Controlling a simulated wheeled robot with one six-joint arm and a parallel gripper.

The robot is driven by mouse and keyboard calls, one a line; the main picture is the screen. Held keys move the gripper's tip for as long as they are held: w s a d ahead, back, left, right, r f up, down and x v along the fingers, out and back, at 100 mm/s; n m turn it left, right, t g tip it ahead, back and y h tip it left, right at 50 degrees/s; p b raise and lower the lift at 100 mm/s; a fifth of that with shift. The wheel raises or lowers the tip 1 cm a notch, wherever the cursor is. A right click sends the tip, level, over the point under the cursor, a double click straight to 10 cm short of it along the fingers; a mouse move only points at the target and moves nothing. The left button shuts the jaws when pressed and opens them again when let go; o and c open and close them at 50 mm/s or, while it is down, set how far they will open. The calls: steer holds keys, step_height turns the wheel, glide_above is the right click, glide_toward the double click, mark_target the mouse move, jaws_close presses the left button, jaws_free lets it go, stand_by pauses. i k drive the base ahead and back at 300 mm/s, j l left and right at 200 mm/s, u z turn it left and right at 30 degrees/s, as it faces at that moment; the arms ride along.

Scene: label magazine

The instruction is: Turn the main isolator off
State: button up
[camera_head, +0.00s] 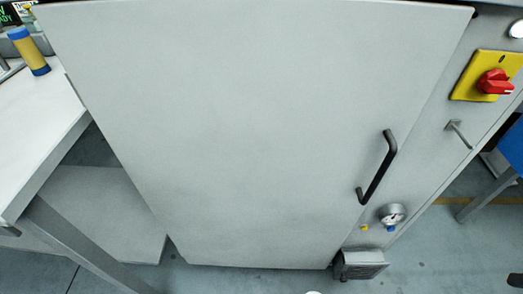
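The main isolator (494,82) is a red rotary handle on a yellow square plate (467,80). It is at the upper right of the head view, on the narrow grey panel at the right of a large grey cabinet door. I cannot read its position marks from here. My gripper is not in view.
The large grey door (250,130) is closed and has a black bar handle (378,168). A white table (35,130) stands at the left, a blue-topped one (514,147) at the right.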

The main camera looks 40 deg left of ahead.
mark_target(495, 81)
steer(key=i+l+u, duration=0.1)
steer(key=u, duration=0.35)
steer(key=l+u, duration=0.35)
steer(key=u, duration=0.15)
steer(key=l+u, duration=0.25)
steer(key=u, duration=0.2)
steer(key=l+u, duration=0.25)
steer(key=u, duration=0.2)
steer(key=k+l+u, duration=0.2)
steer(key=l, duration=0.35)
steer(key=k+l+u, duration=0.2)
steer(key=l, duration=0.3)
steer(key=k+l+u, duration=0.25)
steer(key=l, duration=0.25)
steer(key=k+l+u, duration=0.2)
steer(key=k+l, duration=0.7)
steer(key=l, duration=0.15)
